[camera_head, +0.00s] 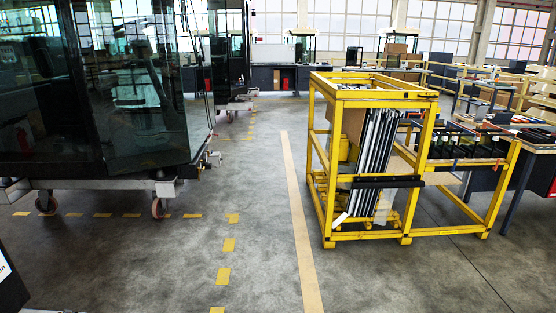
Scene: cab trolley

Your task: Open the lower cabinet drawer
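Neither of my grippers is in view. No lower cabinet drawer can be made out clearly. Far back in the middle stands a low dark cabinet or workbench (262,78) with a red item by it, too small to tell whether it has drawers. A dark object with a white label (4,268) is cut off at the lower left edge; I cannot tell what it is.
A large glass cab on a wheeled trolley (140,100) stands at the left. A yellow rack (405,234) with upright panels (376,150) stands right of centre, workbenches behind it at right. The grey floor (255,210) between them is clear, with yellow markings.

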